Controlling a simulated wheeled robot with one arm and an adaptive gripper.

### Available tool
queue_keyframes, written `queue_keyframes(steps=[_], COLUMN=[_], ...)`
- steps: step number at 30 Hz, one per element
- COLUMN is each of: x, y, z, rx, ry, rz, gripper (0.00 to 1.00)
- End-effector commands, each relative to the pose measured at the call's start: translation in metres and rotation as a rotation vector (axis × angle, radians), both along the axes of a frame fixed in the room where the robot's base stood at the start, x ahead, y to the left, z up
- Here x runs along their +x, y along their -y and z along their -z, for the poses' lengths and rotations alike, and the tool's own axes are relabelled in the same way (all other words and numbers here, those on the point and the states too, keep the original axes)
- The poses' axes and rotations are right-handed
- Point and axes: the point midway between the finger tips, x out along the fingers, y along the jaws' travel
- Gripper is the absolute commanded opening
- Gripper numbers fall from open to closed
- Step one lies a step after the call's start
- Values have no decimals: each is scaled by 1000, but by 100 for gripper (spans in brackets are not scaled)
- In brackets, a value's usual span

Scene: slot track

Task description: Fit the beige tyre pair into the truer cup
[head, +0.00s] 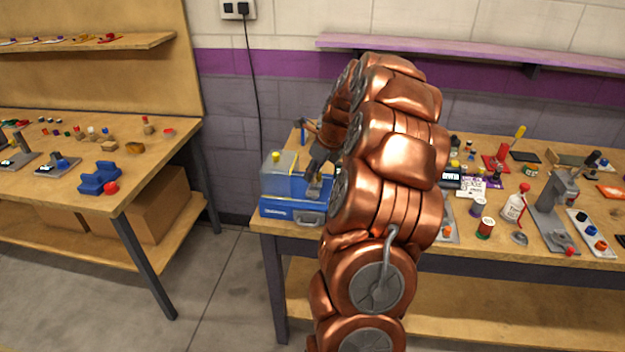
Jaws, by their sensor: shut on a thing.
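My gripper (315,176) is at the left end of the right-hand bench, over the right part of a blue machine (285,208) with a clear cover. Its dark fingers point down and are shut on a small beige thing (314,188), which looks like the beige tyre pair. The view is too small to show its shape or whether it touches the machine. I cannot make out the truer cup. My copper arm hides the bench just right of the gripper.
A grey press-like stand (557,195), a white bottle (515,207), a green-and-red spool (485,228) and several small parts crowd the bench right of my arm. A purple shelf (480,52) runs above. A second bench (130,190) stands left across a floor gap.

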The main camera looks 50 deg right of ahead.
Motion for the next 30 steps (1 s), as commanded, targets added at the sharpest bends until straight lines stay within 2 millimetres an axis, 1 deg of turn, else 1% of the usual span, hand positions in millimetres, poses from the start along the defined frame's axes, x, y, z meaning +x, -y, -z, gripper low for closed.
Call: queue_keyframes(steps=[6,9,20,21,23,30], x=[-1,-1,-1,-1,-1,-1], y=[-2,-1,-1,-1,-1,-1], z=[24,32,36,36,35,35], rx=[6,4,1,1,2,2], ry=[-4,-3,-2,-2,-1,-1], rz=[0,-1,-1,-1,-1,-1], gripper=[0,0,0,26,33,33])
